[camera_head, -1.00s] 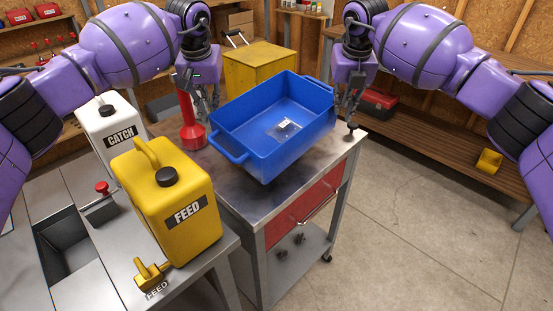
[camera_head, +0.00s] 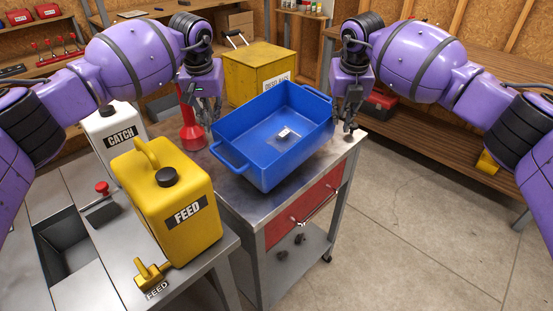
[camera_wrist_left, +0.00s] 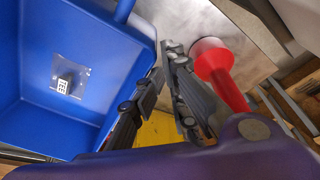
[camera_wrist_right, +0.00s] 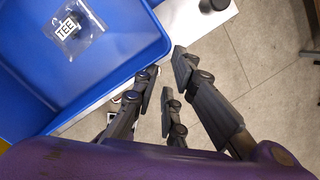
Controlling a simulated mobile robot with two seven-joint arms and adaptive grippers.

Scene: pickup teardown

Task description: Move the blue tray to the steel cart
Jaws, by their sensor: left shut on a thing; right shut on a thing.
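The blue tray (camera_head: 245,152) is over the steel cart's top (camera_head: 225,186), between my two grippers; I cannot tell whether its base touches the top. A clear bag with a small label (camera_head: 284,133) lies inside it. My left gripper (camera_head: 212,118) is at the tray's left side, shut on the tray; in the left wrist view its fingers (camera_wrist_left: 160,70) are beside the tray's corner. My right gripper (camera_head: 348,124) is at the right end, shut on the tray; in the right wrist view its fingers (camera_wrist_right: 168,80) are near the tray's corner. The exact contacts are unclear.
A red funnel-shaped thing (camera_head: 192,135) stands on the cart close to my left gripper. A yellow FEED can (camera_head: 180,220) and a white CATCH can (camera_head: 112,128) stand on the bench at left. A yellow box (camera_head: 258,70) is behind. Open floor lies right.

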